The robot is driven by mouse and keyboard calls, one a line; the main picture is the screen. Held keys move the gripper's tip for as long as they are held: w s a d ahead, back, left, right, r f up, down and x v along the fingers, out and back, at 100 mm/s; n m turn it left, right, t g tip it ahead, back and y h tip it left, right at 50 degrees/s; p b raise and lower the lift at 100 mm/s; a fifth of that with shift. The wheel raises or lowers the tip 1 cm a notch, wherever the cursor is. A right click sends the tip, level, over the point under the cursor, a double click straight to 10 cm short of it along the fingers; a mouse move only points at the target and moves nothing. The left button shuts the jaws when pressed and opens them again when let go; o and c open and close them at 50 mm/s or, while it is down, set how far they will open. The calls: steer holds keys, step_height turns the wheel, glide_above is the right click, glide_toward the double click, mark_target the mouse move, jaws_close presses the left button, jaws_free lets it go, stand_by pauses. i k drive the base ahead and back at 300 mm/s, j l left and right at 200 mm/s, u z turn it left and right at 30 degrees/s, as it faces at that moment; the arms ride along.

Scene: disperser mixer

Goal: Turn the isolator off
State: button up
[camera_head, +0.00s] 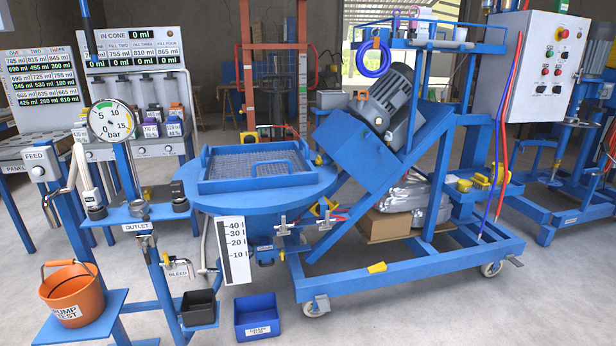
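A white control cabinet (536,68) stands at the upper right on the blue mixer frame. Its front has several red, green and dark buttons or knobs (551,72). Their labels are too small to read, so I cannot tell which control is the isolator or how it is set. The blue disperser mixer (372,150) fills the middle, with a grey motor (391,105) on its tilted housing. My gripper is not in view.
The wheeled blue base (410,277) reaches forward below the cabinet. Red and blue cables (503,130) hang left of the cabinet. At left are a pressure gauge (113,121), an orange bucket (73,294) and a blue bin (257,317). Floor at the front right is clear.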

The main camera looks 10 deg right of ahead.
mark_target(540, 90)
steer(key=i+z, duration=0.4)
steer(key=i, duration=0.3)
steer(key=i+j+z, duration=0.2)
steer(key=i+z, duration=0.25)
steer(key=i, duration=0.2)
steer(key=i+l+z, duration=0.15)
steer(key=i+z, duration=0.5)
steer(key=i, duration=0.2)
